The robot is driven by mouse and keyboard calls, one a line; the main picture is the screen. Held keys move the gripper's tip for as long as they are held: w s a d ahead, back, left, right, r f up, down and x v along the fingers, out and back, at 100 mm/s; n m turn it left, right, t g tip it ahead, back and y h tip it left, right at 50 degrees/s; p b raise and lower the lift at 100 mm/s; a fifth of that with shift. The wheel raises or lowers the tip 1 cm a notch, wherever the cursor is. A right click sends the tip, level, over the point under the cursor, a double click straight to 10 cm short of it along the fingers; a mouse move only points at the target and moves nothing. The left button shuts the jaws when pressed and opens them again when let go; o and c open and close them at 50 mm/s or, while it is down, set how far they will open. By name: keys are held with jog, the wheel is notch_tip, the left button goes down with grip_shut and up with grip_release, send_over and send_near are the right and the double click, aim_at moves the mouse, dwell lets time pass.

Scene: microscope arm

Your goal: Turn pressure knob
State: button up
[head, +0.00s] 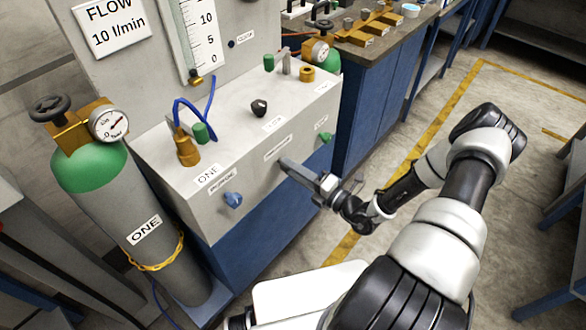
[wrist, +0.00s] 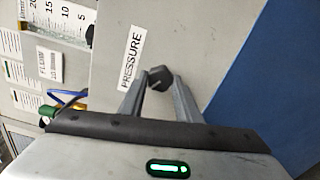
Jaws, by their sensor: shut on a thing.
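The pressure knob (wrist: 159,76) is small and dark. It sits on the light grey panel beside the white PRESSURE label (wrist: 132,60) in the wrist view. My gripper (wrist: 157,84) has its two grey fingers on either side of the knob and is shut on it. In the head view, my gripper (head: 284,163) reaches the front face of the grey box (head: 160,160) from the right.
A blue knob (head: 232,199) is left of my gripper on the same face, and a green knob (head: 326,138) is to the right. A black knob (head: 259,107) is on top. A gas cylinder (head: 150,215) stands at left.

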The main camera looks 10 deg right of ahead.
jog(key=shift+f, duration=0.1)
dwell(0.3)
jog(key=o, duration=1.1)
jog(key=shift+c, duration=0.2)
jog(key=v, duration=1.7)
jog(key=shift+s+d+p, duration=0.15)
jog(key=shift+s+p, duration=0.05)
jog(key=shift+p, duration=0.15)
